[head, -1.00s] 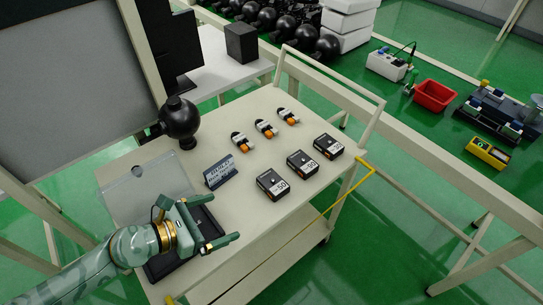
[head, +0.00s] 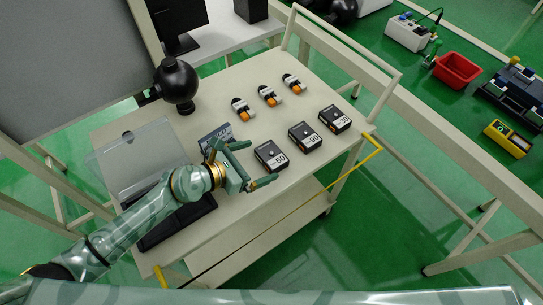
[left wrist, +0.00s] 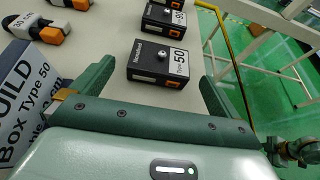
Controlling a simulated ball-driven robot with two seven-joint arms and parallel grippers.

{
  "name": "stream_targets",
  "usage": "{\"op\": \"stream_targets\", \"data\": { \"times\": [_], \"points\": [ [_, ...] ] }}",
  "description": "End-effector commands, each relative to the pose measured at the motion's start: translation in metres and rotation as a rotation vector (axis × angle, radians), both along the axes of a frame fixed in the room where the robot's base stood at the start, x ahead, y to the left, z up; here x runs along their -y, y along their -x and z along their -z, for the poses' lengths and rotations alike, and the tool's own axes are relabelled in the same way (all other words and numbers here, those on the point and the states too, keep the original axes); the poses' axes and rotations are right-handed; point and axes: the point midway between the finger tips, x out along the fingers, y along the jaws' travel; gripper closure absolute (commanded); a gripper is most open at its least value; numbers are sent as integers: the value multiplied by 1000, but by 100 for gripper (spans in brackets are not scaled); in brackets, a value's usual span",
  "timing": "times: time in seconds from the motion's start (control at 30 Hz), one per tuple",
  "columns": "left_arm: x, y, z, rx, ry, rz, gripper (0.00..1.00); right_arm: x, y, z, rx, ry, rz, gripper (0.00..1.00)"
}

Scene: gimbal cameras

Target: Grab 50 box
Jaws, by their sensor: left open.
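The 50 box (head: 271,157) is a small black box with a white "50" label and a silver knob on top. It lies on the cart's top, nearest my left gripper in the row of three boxes. In the left wrist view the 50 box (left wrist: 159,64) reads "Type 50" and sits ahead of the fingers, between their lines. My left gripper (head: 257,164) is open and empty, with its fingers pointing at the box, one on each side of its near end. It also shows in the left wrist view (left wrist: 155,85). My right gripper is not seen.
A 90 box (head: 305,137) and a 35 box (head: 335,119) lie farther right. Several orange-tipped parts (head: 268,96) lie behind. A sign (head: 214,137) stands left of the gripper. A black tray (head: 180,218) and a black ball-shaped object (head: 176,80) are at left.

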Motion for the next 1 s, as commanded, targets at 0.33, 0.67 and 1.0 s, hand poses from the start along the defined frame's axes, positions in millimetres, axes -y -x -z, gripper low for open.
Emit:
{"op": "stream_targets", "data": {
  "times": [0.33,0.67,1.0],
  "points": [
    [36,-27,18,0,0,-1,0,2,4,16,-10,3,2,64],
    [37,-27,16,1,-1,-1,28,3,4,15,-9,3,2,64],
    [36,-27,16,2,0,-1,49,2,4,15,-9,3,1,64]
  ]
}}
